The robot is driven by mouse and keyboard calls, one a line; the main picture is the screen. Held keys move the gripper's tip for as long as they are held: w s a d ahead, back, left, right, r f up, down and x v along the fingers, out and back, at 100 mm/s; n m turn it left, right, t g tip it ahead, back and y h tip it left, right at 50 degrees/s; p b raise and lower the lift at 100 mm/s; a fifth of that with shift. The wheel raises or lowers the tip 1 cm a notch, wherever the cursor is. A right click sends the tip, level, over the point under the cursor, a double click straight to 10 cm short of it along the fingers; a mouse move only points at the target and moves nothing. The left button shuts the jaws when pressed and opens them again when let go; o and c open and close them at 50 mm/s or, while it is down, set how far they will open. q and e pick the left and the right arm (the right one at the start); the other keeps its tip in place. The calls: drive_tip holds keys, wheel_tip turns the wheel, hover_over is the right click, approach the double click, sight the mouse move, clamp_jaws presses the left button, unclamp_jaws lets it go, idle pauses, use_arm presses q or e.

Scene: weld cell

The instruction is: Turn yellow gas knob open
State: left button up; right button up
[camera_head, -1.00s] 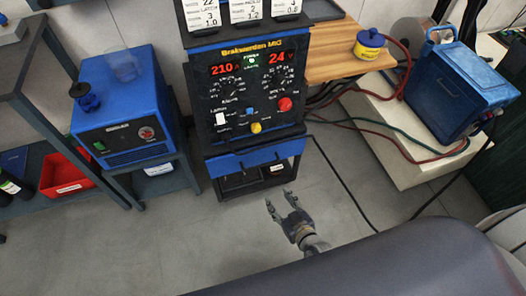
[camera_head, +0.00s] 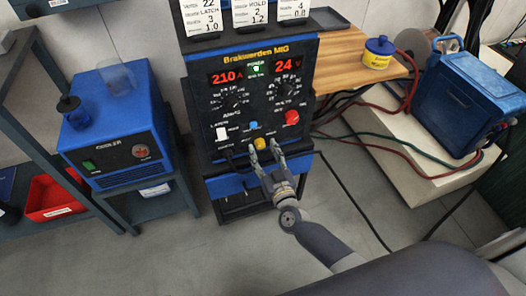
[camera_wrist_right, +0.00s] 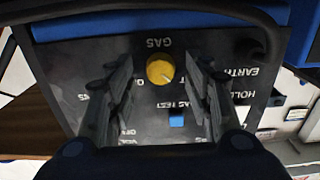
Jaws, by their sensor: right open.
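The yellow gas knob (camera_head: 260,144) sits low on the front panel of the black and blue welder (camera_head: 215,150). In the right wrist view the knob (camera_wrist_right: 160,69) shows below an upside-down "GAS" label, with a small pale mark on its face. My right gripper (camera_head: 265,146) is open, its fingers on either side of the knob in the head view. In the right wrist view the gripper (camera_wrist_right: 160,85) has the knob between its fingertips; I cannot tell whether they touch it. My left gripper is not in view.
A blue button (camera_wrist_right: 176,121) is close to the knob. A red knob (camera_head: 292,117) and a white switch (camera_head: 222,132) are on the same panel. A blue cooler box (camera_head: 115,125) stands left.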

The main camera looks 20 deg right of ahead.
drive_tip(key=shift+w, duration=0.55)
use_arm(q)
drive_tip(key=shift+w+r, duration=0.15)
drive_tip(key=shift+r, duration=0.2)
use_arm(e)
drive_tip(key=c, duration=1.1)
